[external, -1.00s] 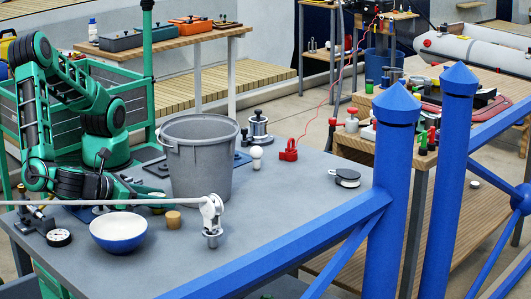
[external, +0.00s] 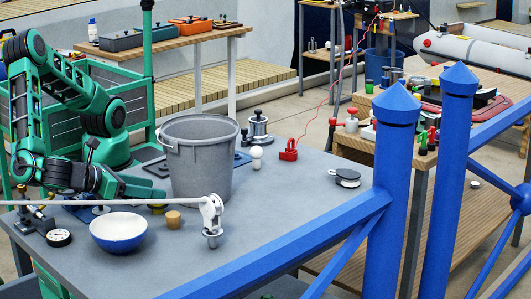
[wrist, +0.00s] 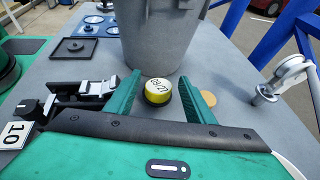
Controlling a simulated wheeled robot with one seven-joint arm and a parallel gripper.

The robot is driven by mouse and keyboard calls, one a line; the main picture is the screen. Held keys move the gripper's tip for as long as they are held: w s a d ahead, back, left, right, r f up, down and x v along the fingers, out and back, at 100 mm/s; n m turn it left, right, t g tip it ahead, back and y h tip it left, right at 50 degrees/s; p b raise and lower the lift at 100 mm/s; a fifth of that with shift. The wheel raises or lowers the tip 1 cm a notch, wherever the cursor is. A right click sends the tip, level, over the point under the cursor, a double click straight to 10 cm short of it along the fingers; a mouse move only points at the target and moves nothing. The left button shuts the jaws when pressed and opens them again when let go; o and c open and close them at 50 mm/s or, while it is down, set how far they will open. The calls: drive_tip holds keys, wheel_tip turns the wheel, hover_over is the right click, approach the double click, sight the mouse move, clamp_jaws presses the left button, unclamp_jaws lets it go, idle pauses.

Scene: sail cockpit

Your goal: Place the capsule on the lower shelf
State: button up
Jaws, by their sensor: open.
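A short yellow-and-black cylinder with dark lettering, seemingly the capsule (wrist: 158,90), stands on the grey table between my fingers in the wrist view, near the foot of a grey bucket. In the external view only a small yellow part of it (external: 158,209) shows under my gripper. My gripper (wrist: 166,98) is open, its two green fingers on either side of the cylinder with gaps. In the external view my gripper (external: 150,192) hangs low over the table, left of the bucket. The lower shelf, seemingly the wooden board (external: 350,245) under the right-hand bench, is partly hidden by blue posts.
The grey bucket (external: 196,160) stands just beyond the fingers. A cork (external: 173,219), a blue-white bowl (external: 118,233), a gauge (external: 59,238) and a pulley (external: 212,220) with a white line crowd the front. Blue posts (external: 390,180) and rails edge the table's right side.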

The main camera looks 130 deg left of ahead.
sight(149, 205)
wheel_tip(149, 205, up, 4)
drive_tip(key=shift+r, duration=0.1)
drive_tip(key=shift+o, duration=1.1)
drive_tip(key=shift+r, duration=0.4)
